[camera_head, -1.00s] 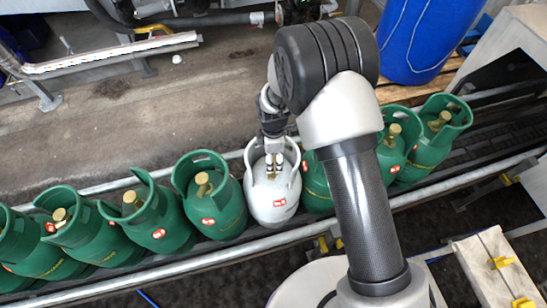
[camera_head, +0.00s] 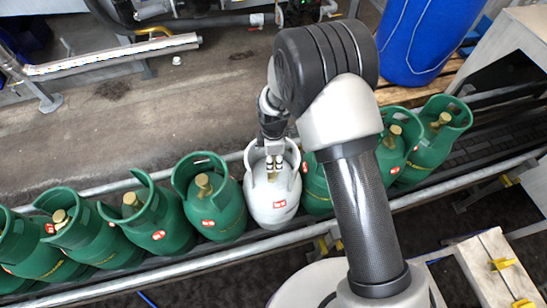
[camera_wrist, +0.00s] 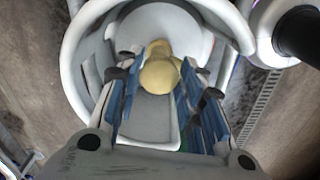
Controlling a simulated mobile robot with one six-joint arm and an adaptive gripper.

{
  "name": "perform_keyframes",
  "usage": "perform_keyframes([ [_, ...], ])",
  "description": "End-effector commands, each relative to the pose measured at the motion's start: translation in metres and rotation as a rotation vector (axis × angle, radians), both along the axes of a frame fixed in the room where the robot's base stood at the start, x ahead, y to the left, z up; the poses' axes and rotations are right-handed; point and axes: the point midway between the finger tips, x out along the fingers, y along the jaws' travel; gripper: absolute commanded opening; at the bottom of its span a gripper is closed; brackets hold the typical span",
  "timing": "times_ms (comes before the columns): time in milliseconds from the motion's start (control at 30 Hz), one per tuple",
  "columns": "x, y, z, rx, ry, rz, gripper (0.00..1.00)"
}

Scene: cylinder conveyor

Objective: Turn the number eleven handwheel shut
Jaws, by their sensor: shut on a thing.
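A white gas cylinder (camera_head: 262,202) with a red-and-white label stands in the row on the conveyor. Its brass valve top (camera_wrist: 160,74) sits inside the white collar (camera_wrist: 76,50), which is open on one side. My gripper (camera_head: 274,166) reaches down into the collar from above. The fingers hide part of the valve in the head view. I cannot read a number eleven on any cylinder or handwheel.
Several green cylinders (camera_head: 222,215) stand close on both sides, with rails (camera_head: 170,275) along the conveyor. A blue barrel (camera_head: 425,40) stands on a pallet behind. Pale planks (camera_head: 490,265) with yellow clamps lie at front right. My arm hides part of the row.

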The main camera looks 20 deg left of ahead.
Motion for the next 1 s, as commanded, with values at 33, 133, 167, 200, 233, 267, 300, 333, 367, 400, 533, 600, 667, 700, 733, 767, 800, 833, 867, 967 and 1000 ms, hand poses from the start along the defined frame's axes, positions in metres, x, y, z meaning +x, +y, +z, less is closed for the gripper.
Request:
perform_keyframes([
  [33, 0.0, 0.0, 0.0001, 0.0, 0.0, -0.002, 0.11],
  [133, 0.0, 0.0, 0.0001, 0.0, 0.0, -0.011, 0.11],
  [167, 0.0, 0.0, 0.0001, 0.0, 0.0, -0.016, 0.11],
  [200, -0.0001, 0.0, 0.0001, 0.0, 0.0, -0.026, 0.11],
  [233, -0.0001, 0.0, 0.0001, 0.0, 0.0, -0.035, 0.11],
  [267, -0.0002, -0.0001, 0.0001, 0.0, 0.0, -0.046, 0.11],
  [300, -0.0003, -0.0001, 0.0001, 0.0, 0.0, -0.062, 0.11],
  [333, -0.0003, -0.0001, 0.0001, 0.0, 0.0, -0.078, 0.11],
  [367, -0.0004, -0.0001, 0.0002, 0.0, 0.0, -0.093, 0.11],
  [400, -0.0005, -0.0002, 0.0002, 0.0, 0.0, -0.118, 0.11],
  [533, -0.0008, -0.0003, 0.0002, 0.0, 0.0, -0.216, 0.11],
  [600, -0.0011, -0.0003, 0.0002, -0.001, 0.0, -0.279, 0.11],
  [667, -0.0014, -0.0004, 0.0002, -0.001, 0.0, -0.336, 0.11],
  [700, -0.0015, -0.0003, 0.0002, -0.001, 0.0, -0.373, 0.11],
  [733, -0.0016, -0.0004, 0.0002, -0.001, 0.0, -0.402, 0.11],
  [767, -0.0017, -0.0003, 0.0002, -0.001, 0.0, -0.431, 0.11],
  [800, -0.0018, -0.0002, 0.0002, -0.001, 0.0, -0.469, 0.11],
  [833, -0.0019, -0.0003, 0.0002, -0.001, 0.0, -0.498, 0.11],
  [867, -0.0021, -0.0002, 0.0002, -0.001, 0.0, -0.526, 0.11],
  [967, -0.0024, -0.0001, 0.0001, -0.001, 0.0, -0.621, 0.11],
  [1000, -0.0025, -0.0001, 0.0001, -0.001, 0.0, -0.659, 0.11],
])
